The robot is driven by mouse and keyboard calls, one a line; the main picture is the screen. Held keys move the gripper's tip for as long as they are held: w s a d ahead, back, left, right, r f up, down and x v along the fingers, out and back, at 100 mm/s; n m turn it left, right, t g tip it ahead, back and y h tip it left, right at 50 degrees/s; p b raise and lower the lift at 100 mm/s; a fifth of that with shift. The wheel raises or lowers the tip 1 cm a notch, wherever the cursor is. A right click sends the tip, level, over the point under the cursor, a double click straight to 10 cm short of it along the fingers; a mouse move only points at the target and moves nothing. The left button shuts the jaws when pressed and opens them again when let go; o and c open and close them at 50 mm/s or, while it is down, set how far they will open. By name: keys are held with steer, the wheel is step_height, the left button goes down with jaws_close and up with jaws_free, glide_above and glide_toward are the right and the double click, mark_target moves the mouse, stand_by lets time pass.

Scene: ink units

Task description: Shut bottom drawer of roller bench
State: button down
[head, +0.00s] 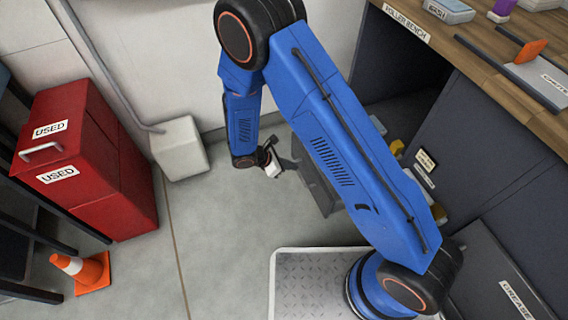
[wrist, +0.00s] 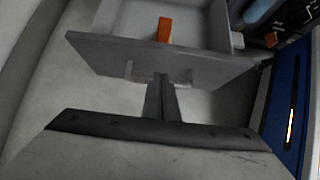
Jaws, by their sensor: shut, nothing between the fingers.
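The roller bench (head: 470,95) stands at the right, with a wooden top and dark grey front. A low grey drawer (head: 318,188) sticks out from it, partly hidden behind my blue arm. In the wrist view the drawer's front panel (wrist: 100,54) lies across the upper middle, with a pale handle shape on it. The drawer is open, and an orange item (wrist: 164,29) shows inside. My gripper (head: 286,163) is shut and empty, just outside the drawer front. In the wrist view its fingertips (wrist: 160,78) point at the panel's lower middle; I cannot tell if they touch.
A red cabinet (head: 90,165) marked USED and an orange cone (head: 82,270) stand at the left. A pale box (head: 180,148) is against the wall. A metal plate (head: 310,275) lies below my arm.

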mark_target(309, 164)
steer(key=d, duration=0.1)
steer(key=w+d, duration=0.1)
steer(key=d, duration=0.2)
steer(key=shift+w+f, duration=0.25)
steer(key=shift+f, duration=0.15)
steer(key=shift+w+d, duration=0.15)
steer(key=shift+d, duration=0.1)
steer(key=shift+d, duration=0.1)
steer(key=w+d, duration=0.5)
steer(key=d, duration=0.6)
steer(key=w+d, duration=0.4)
steer(key=d, duration=0.8)
steer(key=shift+w+d, duration=0.2)
steer(key=shift+w, duration=0.2)
